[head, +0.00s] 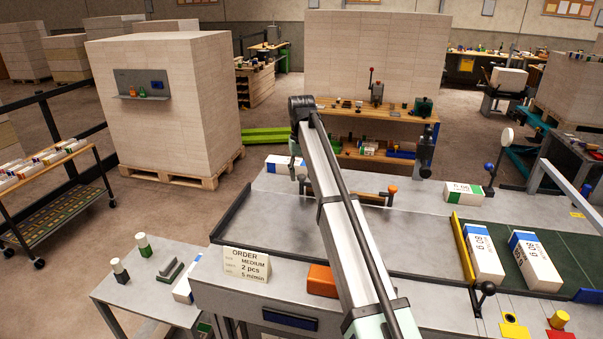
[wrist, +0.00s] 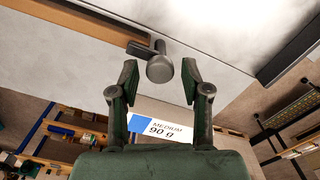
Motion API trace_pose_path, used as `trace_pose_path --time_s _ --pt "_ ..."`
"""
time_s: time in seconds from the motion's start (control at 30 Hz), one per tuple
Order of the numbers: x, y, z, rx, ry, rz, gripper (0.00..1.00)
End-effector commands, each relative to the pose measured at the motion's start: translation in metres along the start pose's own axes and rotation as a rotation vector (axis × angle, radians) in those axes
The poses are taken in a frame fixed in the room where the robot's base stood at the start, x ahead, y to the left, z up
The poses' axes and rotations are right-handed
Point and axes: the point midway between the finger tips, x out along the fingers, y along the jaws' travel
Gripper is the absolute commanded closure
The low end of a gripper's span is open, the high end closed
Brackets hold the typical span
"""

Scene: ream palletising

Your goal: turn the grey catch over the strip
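The grey catch shows in the wrist view as a rounded grey knob (wrist: 160,69) on a short stem, at the end of a brown strip (wrist: 88,30). The strip also shows in the head view (head: 360,198), lying across the grey table with an orange knob near its right end. My gripper (wrist: 159,80) is open, its two dark fingers on either side of the grey knob with gaps visible. I cannot tell whether either finger touches it. In the head view the catch is not discernible, and my arm hides most of the gripper.
A white and blue ream marked MEDIUM 90 g (wrist: 162,128) lies close by. Two reams (head: 484,256) lie on the right beside a yellow rail (head: 464,247). An orange block (head: 322,281) and an order card (head: 246,264) are at the front.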

Motion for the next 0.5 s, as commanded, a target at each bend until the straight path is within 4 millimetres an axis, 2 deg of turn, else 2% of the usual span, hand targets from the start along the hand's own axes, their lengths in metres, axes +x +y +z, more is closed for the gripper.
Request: trace_pose_path --time_s 0.33,0.5 --pt "-0.002 0.000 0.000 -0.001 0.001 0.000 0.44" --pt "-0.018 0.000 -0.002 -0.001 0.002 0.000 0.44"
